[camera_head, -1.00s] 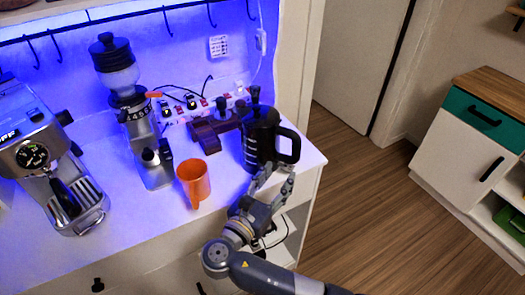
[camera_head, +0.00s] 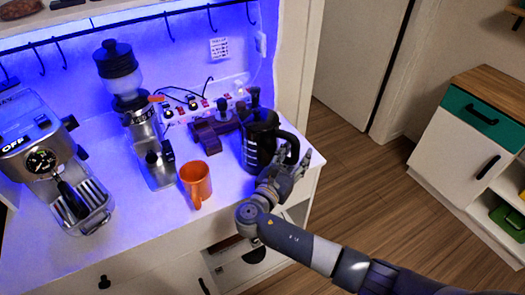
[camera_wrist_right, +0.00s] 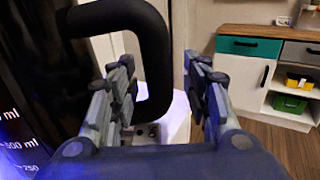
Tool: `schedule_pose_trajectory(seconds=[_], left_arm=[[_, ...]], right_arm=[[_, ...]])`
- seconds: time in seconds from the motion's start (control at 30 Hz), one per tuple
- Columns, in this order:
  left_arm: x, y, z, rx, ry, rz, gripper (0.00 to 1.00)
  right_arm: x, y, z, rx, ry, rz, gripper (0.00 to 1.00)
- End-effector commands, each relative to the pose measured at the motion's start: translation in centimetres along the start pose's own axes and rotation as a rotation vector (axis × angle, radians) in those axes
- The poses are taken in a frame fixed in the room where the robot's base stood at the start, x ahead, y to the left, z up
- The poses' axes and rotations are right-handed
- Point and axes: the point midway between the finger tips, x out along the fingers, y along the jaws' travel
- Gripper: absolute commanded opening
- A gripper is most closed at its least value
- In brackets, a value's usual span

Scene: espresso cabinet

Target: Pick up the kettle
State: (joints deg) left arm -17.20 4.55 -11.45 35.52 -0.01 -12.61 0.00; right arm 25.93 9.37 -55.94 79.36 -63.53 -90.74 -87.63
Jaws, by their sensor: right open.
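The black kettle (camera_head: 259,140) stands upright on the white counter near its right end, with its handle (camera_head: 291,146) to the right. My right gripper (camera_head: 297,161) is open beside the handle, at the counter's right edge. In the right wrist view the fingers (camera_wrist_right: 165,95) are spread. The kettle's dark body with white volume marks (camera_wrist_right: 25,90) fills the left side there. Its handle loop (camera_wrist_right: 155,60) shows beyond and between the fingers, nearer the left finger. I cannot tell whether a finger touches it. My left gripper is in neither view.
An orange mug (camera_head: 195,182) stands left of the kettle. A grinder (camera_head: 145,135) and an espresso machine (camera_head: 52,160) stand farther left. A brown stand with tools (camera_head: 213,132) is behind. Open floor (camera_head: 345,210) lies to the right.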

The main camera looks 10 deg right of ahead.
Motion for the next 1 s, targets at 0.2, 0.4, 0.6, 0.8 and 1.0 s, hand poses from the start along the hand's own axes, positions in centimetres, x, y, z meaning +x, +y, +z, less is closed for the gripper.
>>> schedule_pose_trajectory(seconds=[0.2, 0.4, 0.6, 0.8, 1.0], left_arm=[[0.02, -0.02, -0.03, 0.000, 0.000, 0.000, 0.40], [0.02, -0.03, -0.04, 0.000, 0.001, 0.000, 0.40], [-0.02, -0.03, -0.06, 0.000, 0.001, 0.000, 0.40], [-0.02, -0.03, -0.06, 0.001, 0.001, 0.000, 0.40], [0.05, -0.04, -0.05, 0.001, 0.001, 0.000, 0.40]], right_arm=[[-0.05, 0.01, -0.01, 0.000, 0.000, 0.000, 0.10], [-0.07, 0.03, 0.00, 0.001, 0.000, 0.001, 0.00], [-0.05, 0.20, 0.50, 0.014, -0.007, 0.002, 0.00], [-0.04, 0.18, 0.50, 0.013, -0.007, 0.002, 0.00], [-0.03, 0.17, 0.69, 0.013, -0.007, 0.002, 0.00]])
